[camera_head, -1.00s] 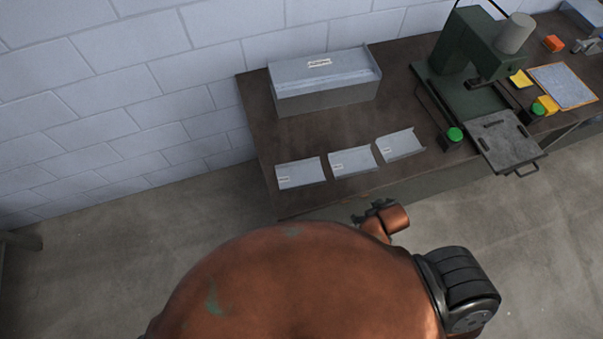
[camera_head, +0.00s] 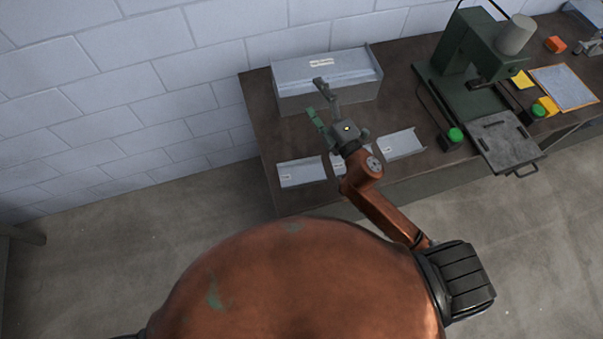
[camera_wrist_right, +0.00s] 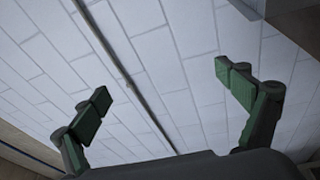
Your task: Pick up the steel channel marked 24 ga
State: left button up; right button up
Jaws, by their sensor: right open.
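Three grey steel channels lie in a row along the front of the bench. The left channel (camera_head: 299,173) and the right channel (camera_head: 401,144) show well in the head view. The middle channel (camera_head: 367,155) is mostly hidden behind my right arm. Each has a small label, too small to read, so I cannot tell which is marked 24 ga. My right gripper (camera_head: 318,99) is open and empty above the bench, between the channels and the large grey box. In the right wrist view its green fingers (camera_wrist_right: 163,84) are spread with only wall between them. My left gripper is not in view.
A large grey box (camera_head: 300,101) with a label stands at the bench's back left. A green press (camera_head: 468,55) with green buttons and a dark plate (camera_head: 502,141) stands to the right. The block wall (camera_head: 190,80) is close behind the bench (camera_head: 262,125).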

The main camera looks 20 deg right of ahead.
jog(key=s+a+r+n+g+y, duration=0.25)
jog(key=a+n+g+y, duration=0.25)
jog(key=a+n+y, duration=0.65)
jog(key=s+a+f+n+g, duration=0.3)
jog(key=a+n+g, duration=0.25)
jog(key=n, duration=0.35)
jog(key=n+g+h, duration=0.8)
jog(key=n+h, duration=0.4)
jog(key=n, duration=0.1)
send_near(300, 175)
jog(key=p+x, duration=0.1)
jog(key=x, duration=0.4)
jog(key=shift+a+f+p, duration=0.1)
jog(key=shift+f+p, duration=0.1)
jog(key=shift+p, duration=0.1)
jog(key=shift+w+a+f, duration=0.1)
jog(key=shift+a+f, duration=0.05)
jog(key=shift+f, duration=0.25)
